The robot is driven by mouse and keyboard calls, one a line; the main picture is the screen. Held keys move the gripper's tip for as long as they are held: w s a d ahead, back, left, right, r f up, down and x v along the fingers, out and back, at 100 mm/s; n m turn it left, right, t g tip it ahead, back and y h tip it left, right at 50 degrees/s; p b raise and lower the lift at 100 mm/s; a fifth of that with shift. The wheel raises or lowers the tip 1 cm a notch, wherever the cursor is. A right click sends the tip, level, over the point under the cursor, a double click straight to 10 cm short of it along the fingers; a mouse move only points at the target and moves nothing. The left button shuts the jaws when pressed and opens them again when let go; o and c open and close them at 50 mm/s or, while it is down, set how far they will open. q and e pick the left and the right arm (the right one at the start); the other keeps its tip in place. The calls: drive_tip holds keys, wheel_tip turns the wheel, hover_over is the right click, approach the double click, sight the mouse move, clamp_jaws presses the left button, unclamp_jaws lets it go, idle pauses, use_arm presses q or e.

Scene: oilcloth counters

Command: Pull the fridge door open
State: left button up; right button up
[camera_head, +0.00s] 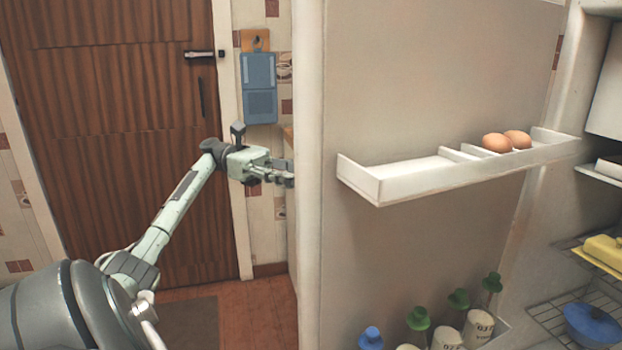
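The fridge door (425,95) stands wide open, its inner face toward me. A white door shelf (400,182) on it holds two brown eggs (507,141). The fridge interior (603,215) shows at the right edge. My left gripper (288,177) is at the left edge of the door, on its outer side. Its fingertips reach the door's edge, and part of them may be hidden behind it. I cannot tell whether they touch the door or grip anything. My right gripper is not in view.
Several bottles with green or blue caps (419,319) stand in the lower door shelf. A yellow item (604,250) and a blue lidded dish (591,325) sit on the fridge's wire shelves. A brown wooden door (120,130) and blue wall-hung item (259,88) are behind my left arm.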

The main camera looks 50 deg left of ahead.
use_arm(q)
drive_tip(key=v, duration=0.4)
drive_tip(key=shift+s+a, duration=0.1)
drive_tip(key=shift+a, duration=0.15)
idle(0.4)
